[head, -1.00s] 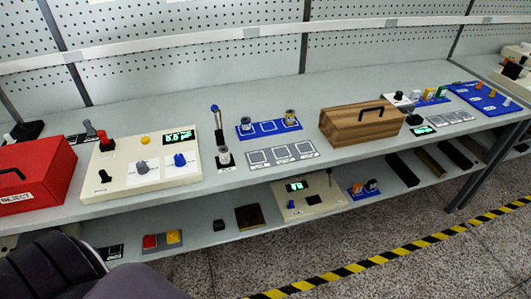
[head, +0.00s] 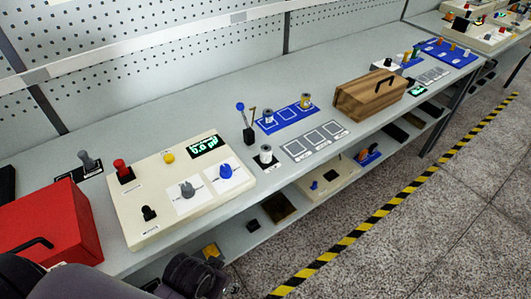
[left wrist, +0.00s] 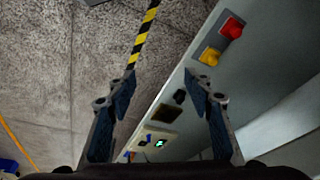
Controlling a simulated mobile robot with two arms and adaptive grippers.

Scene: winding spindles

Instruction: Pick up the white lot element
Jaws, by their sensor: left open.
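Several small spools stand on the upper shelf in the head view. Another pale one (head: 268,117) and a yellow-topped one (head: 306,102) stand on a blue tray (head: 287,118) with marked squares. I cannot tell for sure which is the white lot element. My left gripper (left wrist: 160,76) is open and empty in the left wrist view, above the floor and lower shelf edge. My dark arm shows at the bottom of the head view, well short of the spools. My right gripper is out of view.
A cream control panel (head: 150,166) with knobs and a red box (head: 45,222) stand left of the spools. A grey marked plate (head: 314,140) and a wooden box (head: 368,97) stand right.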

